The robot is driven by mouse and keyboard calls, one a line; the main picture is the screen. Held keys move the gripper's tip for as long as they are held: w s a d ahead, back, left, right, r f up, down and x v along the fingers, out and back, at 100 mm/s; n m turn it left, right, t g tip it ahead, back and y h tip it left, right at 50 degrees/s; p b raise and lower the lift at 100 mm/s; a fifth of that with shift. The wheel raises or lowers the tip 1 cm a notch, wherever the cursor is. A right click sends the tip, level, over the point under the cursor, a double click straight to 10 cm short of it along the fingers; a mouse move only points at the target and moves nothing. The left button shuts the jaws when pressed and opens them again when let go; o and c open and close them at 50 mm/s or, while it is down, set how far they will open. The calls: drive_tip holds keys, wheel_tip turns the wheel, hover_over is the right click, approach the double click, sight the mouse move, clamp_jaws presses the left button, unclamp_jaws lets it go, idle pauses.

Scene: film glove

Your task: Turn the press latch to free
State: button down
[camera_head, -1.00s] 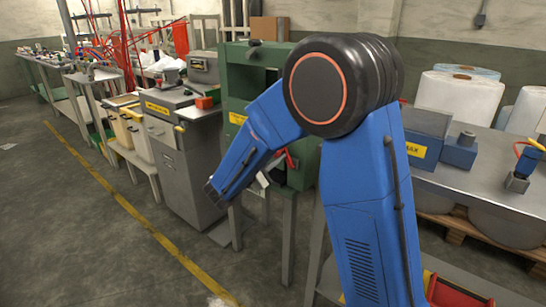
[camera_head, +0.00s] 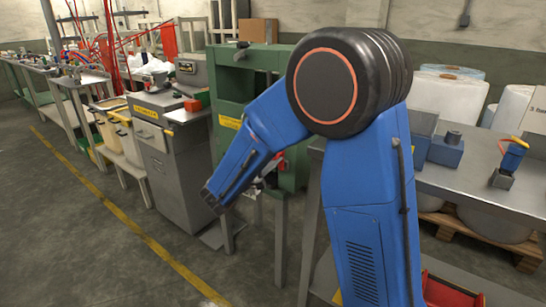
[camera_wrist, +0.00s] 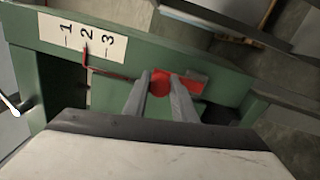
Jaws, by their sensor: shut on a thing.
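The green press (camera_head: 231,88) stands behind my blue arm in the head view, and its green frame (camera_wrist: 200,50) fills much of the wrist view. My gripper (camera_wrist: 160,80) has its two grey fingers on either side of a red latch handle (camera_wrist: 160,88) and is shut on it. A red block-like part (camera_wrist: 190,83) shows beside the right finger. A white plate (camera_wrist: 80,40) marked 1, 2, 3 is on the frame, with a thin red pointer (camera_wrist: 86,55) by the 2. In the head view the forearm mostly hides the latch.
A grey cabinet (camera_head: 170,160) stands left of the press. A steel bench (camera_head: 465,185) with blue devices is at the right. A yellow floor line (camera_head: 120,225) crosses open floor at the left. White rolls (camera_head: 450,100) stand behind the bench.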

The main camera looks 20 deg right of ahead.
idle(0.3)
drive_tip(key=c, duration=1.5)
unclamp_jaws()
drive_tip(key=shift+s, duration=0.1)
drive_tip(key=shift+o, duration=0.2)
drive_tip(key=r+v, duration=0.1)
drive_tip(key=v, duration=1.6)
drive_tip(key=shift+a+f, duration=0.15)
drive_tip(key=shift+f, duration=0.35)
drive_tip(key=shift+s, duration=0.1)
